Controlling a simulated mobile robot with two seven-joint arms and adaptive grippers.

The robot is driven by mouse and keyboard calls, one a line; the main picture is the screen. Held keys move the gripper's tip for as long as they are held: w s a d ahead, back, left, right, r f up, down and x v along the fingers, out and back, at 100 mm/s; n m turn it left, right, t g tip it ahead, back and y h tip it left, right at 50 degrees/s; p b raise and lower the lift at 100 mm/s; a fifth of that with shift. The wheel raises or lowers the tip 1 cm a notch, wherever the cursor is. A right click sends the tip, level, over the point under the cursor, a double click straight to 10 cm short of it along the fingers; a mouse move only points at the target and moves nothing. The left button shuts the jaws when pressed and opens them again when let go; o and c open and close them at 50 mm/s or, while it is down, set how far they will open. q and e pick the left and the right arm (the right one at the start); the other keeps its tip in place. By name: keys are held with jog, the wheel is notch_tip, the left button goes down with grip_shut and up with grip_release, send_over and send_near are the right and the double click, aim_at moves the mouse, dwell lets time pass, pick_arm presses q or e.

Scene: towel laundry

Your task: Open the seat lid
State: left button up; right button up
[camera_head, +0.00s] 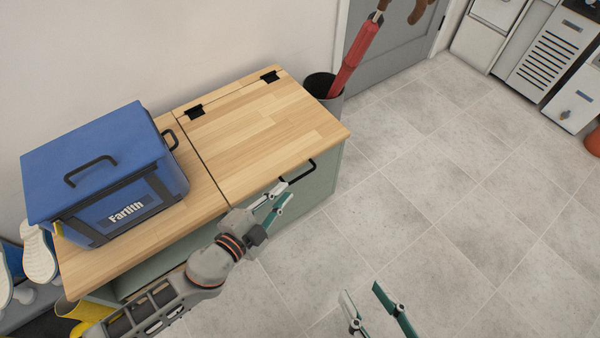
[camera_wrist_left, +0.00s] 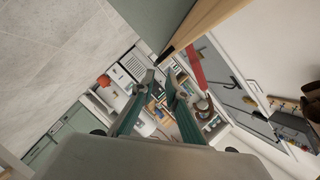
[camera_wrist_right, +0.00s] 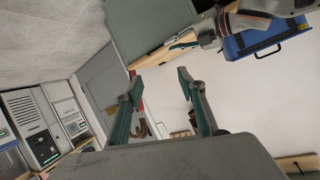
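The seat lid (camera_head: 262,130) is the right wooden section of the bench top. It lies flat and closed, with two black hinges at its back edge. A black bar handle (camera_head: 298,172) is at its front edge. My left gripper (camera_head: 284,192) is just in front of and below the handle, not visibly gripping it. Its fingers are partly apart, with a narrow gap in the left wrist view (camera_wrist_left: 160,76). My right gripper (camera_head: 362,290) is over the floor in front of the bench. Its fingers are wide apart and empty in the right wrist view (camera_wrist_right: 159,78).
A blue cooler box (camera_head: 105,170) stands on the bench's left section, beside the lid. A dark bin (camera_head: 324,92) with a red umbrella (camera_head: 356,58) stands at the bench's right end. Shoes (camera_head: 38,252) are at the left. The tiled floor (camera_head: 440,190) to the right is clear.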

aim_at(300, 176)
pick_arm(q)
jog(key=shift+w+d+f+m+b, duration=0.3)
jog(key=shift+w+d+f+m, duration=0.15)
jog(key=shift+w+f, duration=0.3)
jog(key=b+x, duration=0.1)
jog(key=x, duration=0.4)
jog(key=shift+w+d, duration=0.6)
jog(key=shift+w, duration=0.1)
pick_arm(e)
jog(key=shift+s+a+f+m, duration=0.2)
jog(key=shift+s+a+m, duration=0.05)
jog(key=shift+a+m, duration=0.5)
pick_arm(q)
grip_shut()
